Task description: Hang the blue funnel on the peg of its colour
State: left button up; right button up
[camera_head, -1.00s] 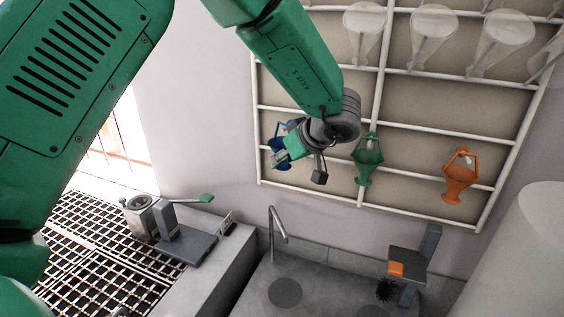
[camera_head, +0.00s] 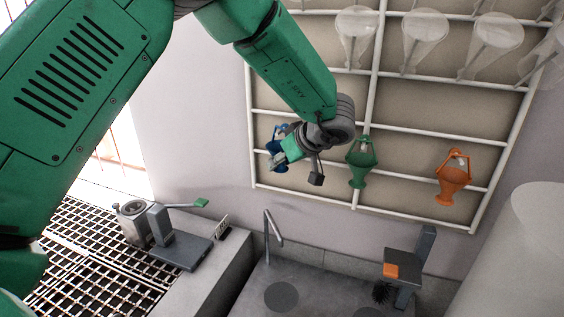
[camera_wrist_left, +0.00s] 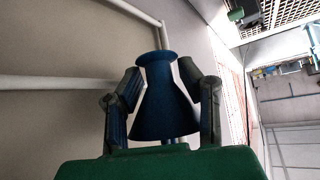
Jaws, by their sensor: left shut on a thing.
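The blue funnel (camera_head: 277,135) is mostly hidden behind my left gripper (camera_head: 293,163) in the head view, in front of the left part of the wall rack. In the left wrist view the blue funnel (camera_wrist_left: 165,100) stands narrow rim up and flares downward. The left gripper's fingers (camera_wrist_left: 165,108) are shut on it, one at each side. A white bar (camera_wrist_left: 164,38) rises behind its rim; I cannot tell whether they touch. The blue peg cannot be made out. My right gripper is not in view.
A green funnel (camera_head: 361,168) and an orange funnel (camera_head: 453,178) hang on the white-barred rack (camera_head: 415,129), right of my gripper. Clear funnels (camera_head: 424,40) hang above. A sink with a tap (camera_head: 271,228) and a grey stand with an orange part (camera_head: 409,268) are below.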

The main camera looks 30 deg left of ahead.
pick_arm(q)
jog(key=o, duration=1.2)
jog(key=shift+c, duration=0.2)
